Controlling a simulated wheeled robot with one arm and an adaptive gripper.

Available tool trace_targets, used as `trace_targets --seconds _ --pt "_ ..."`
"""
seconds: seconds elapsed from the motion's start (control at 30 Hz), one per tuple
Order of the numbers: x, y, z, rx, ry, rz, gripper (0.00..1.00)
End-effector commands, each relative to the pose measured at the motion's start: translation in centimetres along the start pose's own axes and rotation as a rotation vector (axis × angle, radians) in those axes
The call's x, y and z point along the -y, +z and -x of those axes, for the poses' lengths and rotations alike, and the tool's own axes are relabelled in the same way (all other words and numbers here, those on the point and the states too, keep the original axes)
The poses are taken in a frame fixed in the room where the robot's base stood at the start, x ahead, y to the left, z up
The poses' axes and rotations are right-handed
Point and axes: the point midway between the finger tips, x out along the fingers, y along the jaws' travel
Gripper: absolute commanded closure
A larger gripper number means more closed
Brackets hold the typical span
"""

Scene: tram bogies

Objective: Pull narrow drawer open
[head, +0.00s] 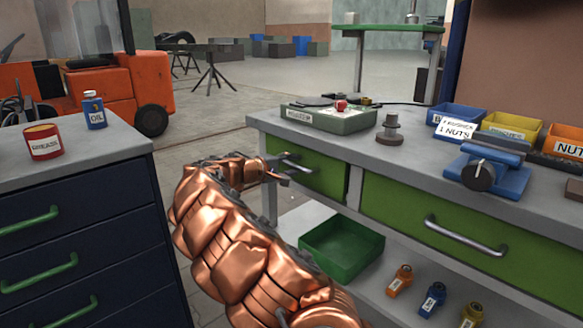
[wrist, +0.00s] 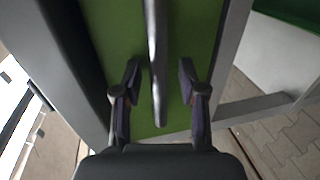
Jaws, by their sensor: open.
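The narrow drawer (head: 322,178) is the small green drawer at the left end of the grey workbench, and it looks closed. Its metal handle (head: 297,166) is partly hidden by my gripper (head: 283,178) in the head view. In the wrist view the green drawer front (wrist: 190,40) fills the middle, and the grey handle bar (wrist: 158,60) runs up and down the picture. My gripper (wrist: 159,95) is open, with one finger on each side of the handle bar. Gaps show between the bar and both fingers.
A wide green drawer (head: 420,215) is to the right. A green bin (head: 343,248) and several small bottles stand on the lower shelf. A dark blue cabinet (head: 85,235) with green handles stands left. Bench-top items include a vise (head: 488,172) and part bins.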

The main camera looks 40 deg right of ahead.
Motion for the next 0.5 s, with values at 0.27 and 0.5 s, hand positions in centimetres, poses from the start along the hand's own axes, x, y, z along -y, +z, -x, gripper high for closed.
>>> trace_targets --seconds 0.27,0.5 --pt "-0.07 -0.03 -0.18 -0.001 0.001 0.000 0.59" --pt "-0.08 -0.03 -0.16 -0.001 0.001 0.000 0.80"
